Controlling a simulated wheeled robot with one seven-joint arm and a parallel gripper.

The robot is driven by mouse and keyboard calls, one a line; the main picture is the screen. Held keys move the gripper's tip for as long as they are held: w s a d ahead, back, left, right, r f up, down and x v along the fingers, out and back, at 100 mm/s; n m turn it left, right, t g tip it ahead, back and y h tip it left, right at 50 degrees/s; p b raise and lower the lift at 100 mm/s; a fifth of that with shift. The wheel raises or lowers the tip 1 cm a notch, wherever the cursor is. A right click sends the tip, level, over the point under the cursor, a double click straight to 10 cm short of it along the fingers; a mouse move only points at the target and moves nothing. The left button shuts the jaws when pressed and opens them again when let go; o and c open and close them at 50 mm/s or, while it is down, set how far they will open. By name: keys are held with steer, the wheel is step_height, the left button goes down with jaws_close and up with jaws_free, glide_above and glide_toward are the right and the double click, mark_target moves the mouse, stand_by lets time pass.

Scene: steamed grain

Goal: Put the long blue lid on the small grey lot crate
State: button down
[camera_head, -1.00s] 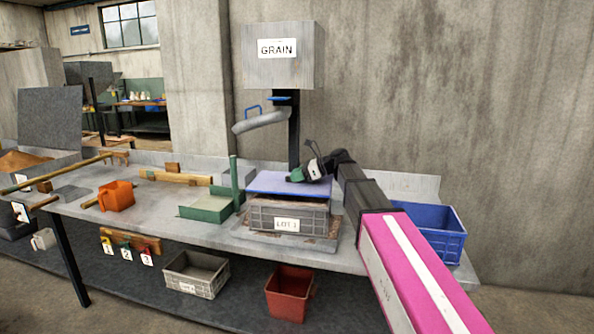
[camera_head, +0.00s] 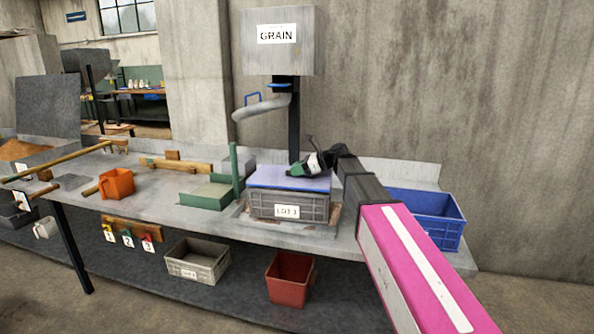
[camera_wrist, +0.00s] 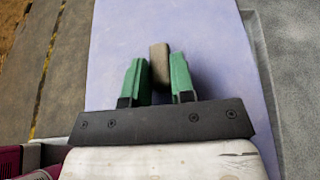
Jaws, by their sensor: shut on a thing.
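The long blue lid (camera_head: 283,179) lies nearly level over the top of a grey crate labelled LOT 3 (camera_head: 262,203). I cannot tell whether it touches the rim all round. My gripper (camera_head: 301,171) is above the lid. In the wrist view its green fingers (camera_wrist: 160,80) are shut on the lid's small brown knob (camera_wrist: 159,62), with the pale blue lid (camera_wrist: 115,50) filling the middle. A lighter grey crate (camera_head: 187,272) with a label I cannot read surely is on the lower shelf.
A blue bin (camera_head: 440,231) stands to the right, behind my arm. A green tray with an upright post (camera_head: 205,200) is close on the left.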

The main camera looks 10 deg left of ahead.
steer(key=shift+f, duration=0.65)
stand_by(0.8)
steer(key=c, duration=0.9)
jaws_free()
